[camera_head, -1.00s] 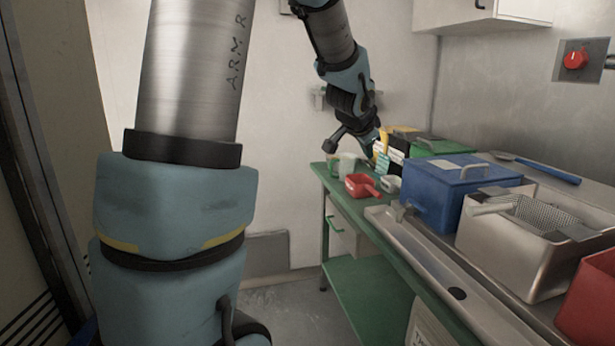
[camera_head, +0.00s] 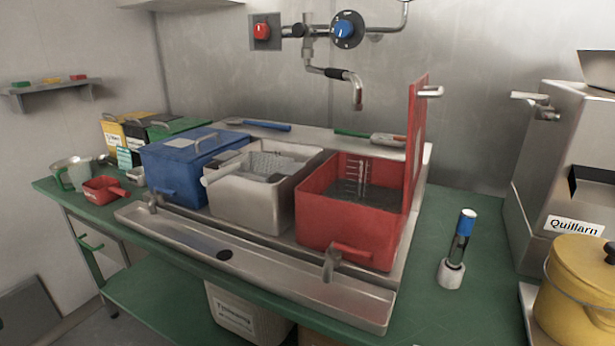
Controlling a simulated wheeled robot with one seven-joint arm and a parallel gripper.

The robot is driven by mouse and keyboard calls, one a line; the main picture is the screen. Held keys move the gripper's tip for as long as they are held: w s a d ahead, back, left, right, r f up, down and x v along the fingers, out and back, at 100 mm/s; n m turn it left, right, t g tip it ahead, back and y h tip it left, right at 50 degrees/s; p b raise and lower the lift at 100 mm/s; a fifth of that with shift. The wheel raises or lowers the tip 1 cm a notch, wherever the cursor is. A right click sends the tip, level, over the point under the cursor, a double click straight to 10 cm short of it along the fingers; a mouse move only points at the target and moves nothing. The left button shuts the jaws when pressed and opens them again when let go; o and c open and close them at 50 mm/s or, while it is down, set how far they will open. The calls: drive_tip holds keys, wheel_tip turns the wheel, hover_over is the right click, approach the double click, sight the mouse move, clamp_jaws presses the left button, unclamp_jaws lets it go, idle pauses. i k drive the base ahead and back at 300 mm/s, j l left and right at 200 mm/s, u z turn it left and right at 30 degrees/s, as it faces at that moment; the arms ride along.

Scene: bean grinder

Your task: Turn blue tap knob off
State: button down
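The blue tap knob (camera_head: 344,29) is on the back wall at the top of the head view. It is round and blue on a dark round plate with small light marks, and a pale pointer mark shows on it. The red knob (camera_head: 262,31) sits to its left on a square plate.
A red bin (camera_head: 330,222) with its lid raised, a steel bin (camera_head: 240,205) and a blue bin (camera_head: 178,185) stand below the tap. A yellow pot (camera_head: 577,295) and a metal machine (camera_head: 560,170) fill the right side.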

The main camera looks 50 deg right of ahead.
sight(343, 29)
drive_tip(key=z, duration=1.9)
drive_tip(key=i+l+u, duration=0.15)
drive_tip(key=l, duration=0.6)
drive_tip(key=k, duration=0.05)
